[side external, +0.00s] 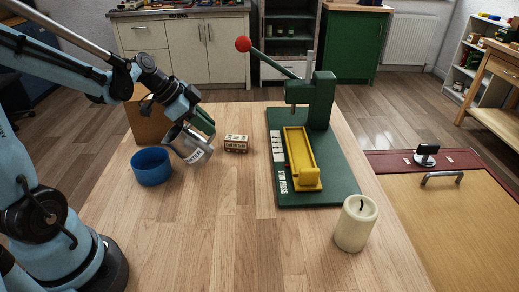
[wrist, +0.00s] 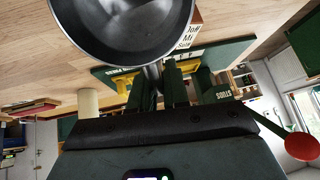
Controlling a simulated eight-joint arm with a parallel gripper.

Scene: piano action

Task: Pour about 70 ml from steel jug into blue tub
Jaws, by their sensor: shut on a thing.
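The steel jug (side external: 191,147) is held off the table, tilted, beside and slightly above the right side of the blue tub (side external: 151,170). My gripper (side external: 202,124) is shut on the jug, at its handle as far as the wrist view shows. In the wrist view the jug (wrist: 68,22) fills the top middle, with its grey inside showing; I cannot make out a liquid level. No stream shows between jug and tub. The tub stands upright on the table; its inside is mostly hidden by its wall.
A small labelled box (side external: 236,144) stands right of the jug. A brown board or box (side external: 146,120) is behind it. The green stud press (side external: 322,110) with yellow tray and red-knobbed lever takes the table's right. A candle (side external: 355,226) stands in front. The front middle is clear.

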